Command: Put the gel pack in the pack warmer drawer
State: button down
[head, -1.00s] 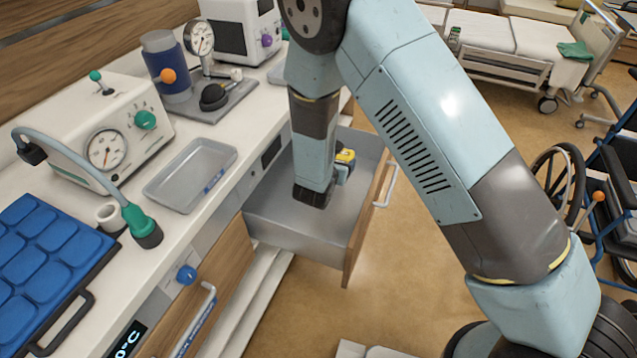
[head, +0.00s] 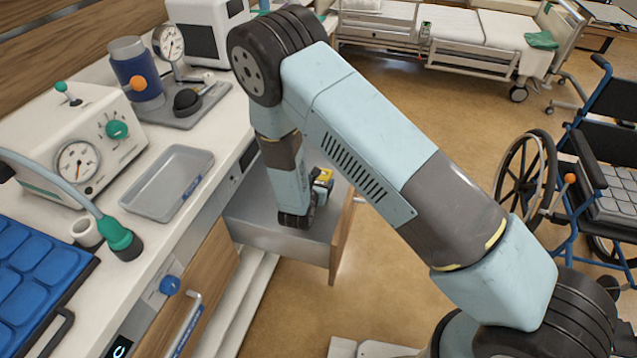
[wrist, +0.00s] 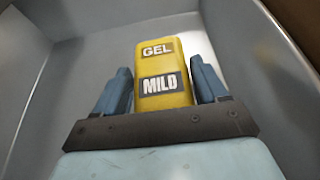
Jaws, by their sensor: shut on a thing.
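The gel pack (wrist: 163,70) is yellow, with "GEL" and "MILD" labels. It stands between the two blue fingers of my gripper (wrist: 162,88), which is shut on it. In the head view a small yellow part of the gel pack (head: 323,178) shows beside my wrist. The pack warmer drawer (head: 262,222) is pulled out from the counter front, and my gripper reaches down into it. In the wrist view the grey drawer walls (wrist: 235,40) rise around the pack. Whether the pack touches the drawer floor cannot be told.
A grey tray (head: 168,183), a machine with a gauge (head: 80,150) and a blue pad (head: 35,275) are on the counter (head: 145,240). A blue knob (head: 170,285) sits on the counter front. A wheelchair (head: 590,165) stands at the right. Open floor (head: 400,300) lies between.

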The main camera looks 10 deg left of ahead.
jog(key=shift+f, duration=0.6)
jog(key=shift+c, duration=0.2)
grip_release()
jog(key=shift+r, duration=0.15)
jog(key=shift+r, duration=0.3)
jog(key=d+v, duration=0.1)
jog(key=v, duration=1.1)
jog(key=shift+a+r, duration=0.2)
jog(key=shift+a, duration=0.2)
